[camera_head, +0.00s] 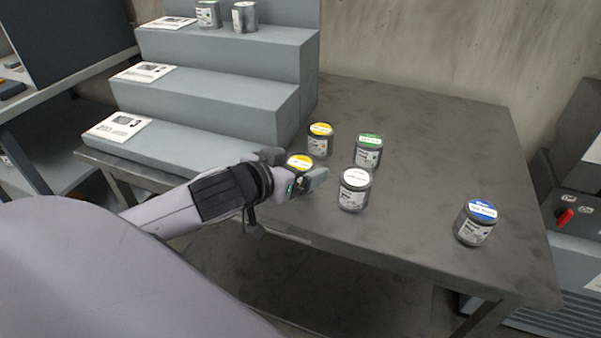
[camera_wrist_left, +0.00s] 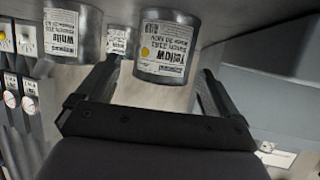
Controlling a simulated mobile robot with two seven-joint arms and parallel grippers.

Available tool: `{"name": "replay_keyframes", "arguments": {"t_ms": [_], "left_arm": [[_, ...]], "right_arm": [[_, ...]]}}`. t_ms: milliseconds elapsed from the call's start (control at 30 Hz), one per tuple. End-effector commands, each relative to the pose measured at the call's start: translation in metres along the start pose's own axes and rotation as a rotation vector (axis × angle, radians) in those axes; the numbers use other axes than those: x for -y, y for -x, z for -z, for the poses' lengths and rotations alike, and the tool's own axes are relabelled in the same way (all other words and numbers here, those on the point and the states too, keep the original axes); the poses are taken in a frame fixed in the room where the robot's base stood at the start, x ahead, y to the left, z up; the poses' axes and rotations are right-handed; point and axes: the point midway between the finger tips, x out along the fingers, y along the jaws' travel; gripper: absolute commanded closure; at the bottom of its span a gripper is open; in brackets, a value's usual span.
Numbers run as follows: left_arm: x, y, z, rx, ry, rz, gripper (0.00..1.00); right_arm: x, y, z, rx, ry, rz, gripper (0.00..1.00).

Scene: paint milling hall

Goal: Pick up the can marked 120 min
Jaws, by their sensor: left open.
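My left gripper (camera_head: 302,183) is open, at the front edge of the table beside a yellow-lidded can (camera_head: 299,161). In the left wrist view, which looks upside down, this can (camera_wrist_left: 166,48), labelled Yellow, stands between the spread fingers. A white-lidded can (camera_head: 354,190) is just right of the gripper; it also shows in the left wrist view (camera_wrist_left: 73,35). Another yellow-lidded can (camera_head: 320,139) and a green-lidded can (camera_head: 368,151) stand behind. A blue-lidded can (camera_head: 475,222) stands apart at the right. I cannot surely read 120 min on any label. My right gripper is out of view.
A grey stepped rack (camera_head: 215,92) stands on the table's left, with white cards on its steps. A green-lidded can (camera_head: 208,15) and a grey can (camera_head: 244,17) stand on its upper step. The table (camera_head: 430,125) is clear at back right. A wall closes the back.

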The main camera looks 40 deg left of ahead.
Motion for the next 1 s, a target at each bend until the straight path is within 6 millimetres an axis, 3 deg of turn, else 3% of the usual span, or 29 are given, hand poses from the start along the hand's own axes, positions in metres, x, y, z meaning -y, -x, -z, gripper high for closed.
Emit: {"name": "replay_keyframes", "arguments": {"t_ms": [233, 567, 633, 767, 800, 1000], "left_arm": [[0.001, -0.03, 0.0, -0.001, 0.001, 0.001, 0.06], [0.001, -0.036, -0.001, 0.0, -0.001, 0.0, 0.06], [0.001, -0.036, -0.001, 0.0, -0.001, 0.0, 0.22], [0.001, -0.036, -0.001, 0.0, -0.001, 0.0, 0.64], [0.001, -0.036, -0.001, 0.0, -0.001, 0.0, 0.68], [0.001, -0.036, 0.0, -0.002, -0.001, 0.0, 0.69]], "right_arm": [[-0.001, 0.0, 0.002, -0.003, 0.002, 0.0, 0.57], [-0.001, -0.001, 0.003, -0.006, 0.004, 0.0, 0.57], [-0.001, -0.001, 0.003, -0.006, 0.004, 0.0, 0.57], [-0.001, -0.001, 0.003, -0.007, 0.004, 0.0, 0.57], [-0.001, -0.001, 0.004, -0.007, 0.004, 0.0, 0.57], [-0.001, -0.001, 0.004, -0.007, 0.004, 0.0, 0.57]]}}
